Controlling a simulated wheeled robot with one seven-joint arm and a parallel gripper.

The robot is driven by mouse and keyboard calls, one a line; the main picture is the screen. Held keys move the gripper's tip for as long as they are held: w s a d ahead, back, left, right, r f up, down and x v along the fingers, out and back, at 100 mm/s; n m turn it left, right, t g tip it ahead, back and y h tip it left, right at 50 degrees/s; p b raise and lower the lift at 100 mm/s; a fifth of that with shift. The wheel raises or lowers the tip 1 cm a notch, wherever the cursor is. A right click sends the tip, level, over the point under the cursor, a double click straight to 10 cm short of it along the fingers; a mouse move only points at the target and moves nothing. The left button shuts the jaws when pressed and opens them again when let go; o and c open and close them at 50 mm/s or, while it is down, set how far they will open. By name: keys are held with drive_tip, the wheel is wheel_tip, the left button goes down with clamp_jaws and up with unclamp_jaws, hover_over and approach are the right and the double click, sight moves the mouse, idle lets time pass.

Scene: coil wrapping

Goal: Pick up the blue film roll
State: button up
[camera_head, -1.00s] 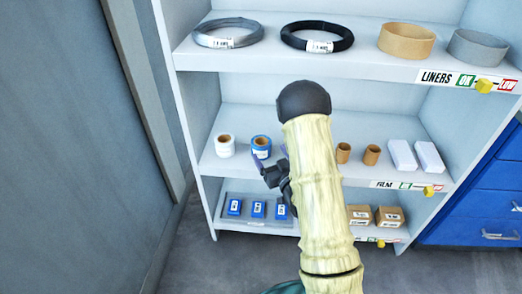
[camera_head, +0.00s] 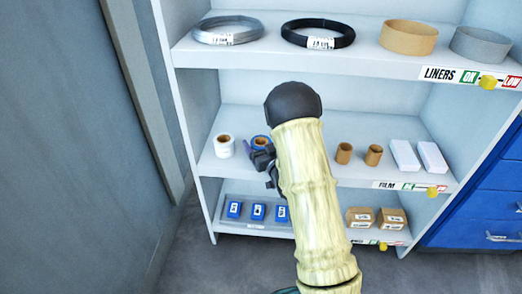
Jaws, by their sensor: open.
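The blue film roll (camera_head: 258,142) stands on the middle shelf, just right of a white roll. My gripper (camera_head: 258,157) is in front of it and hides its lower part and right side. The gripper is open, with its dark fingers at the roll. I cannot tell whether they touch it or sit around it. My arm covers the shelf to the right of the roll.
The white roll (camera_head: 225,146) stands close on the left. Brown rolls (camera_head: 344,153) and white boxes (camera_head: 404,155) are to the right. The upper shelf (camera_head: 390,62) holds coils and liners. Blue boxes (camera_head: 235,209) and cardboard boxes (camera_head: 360,217) are below.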

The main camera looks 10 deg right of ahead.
drive_tip(key=shift+c, duration=0.4)
drive_tip(key=c, duration=1.1)
drive_tip(key=shift+o, duration=0.2)
drive_tip(key=shift+r, duration=0.1)
wheel_tip(320, 180, up, 10)
drive_tip(key=p, duration=0.4)
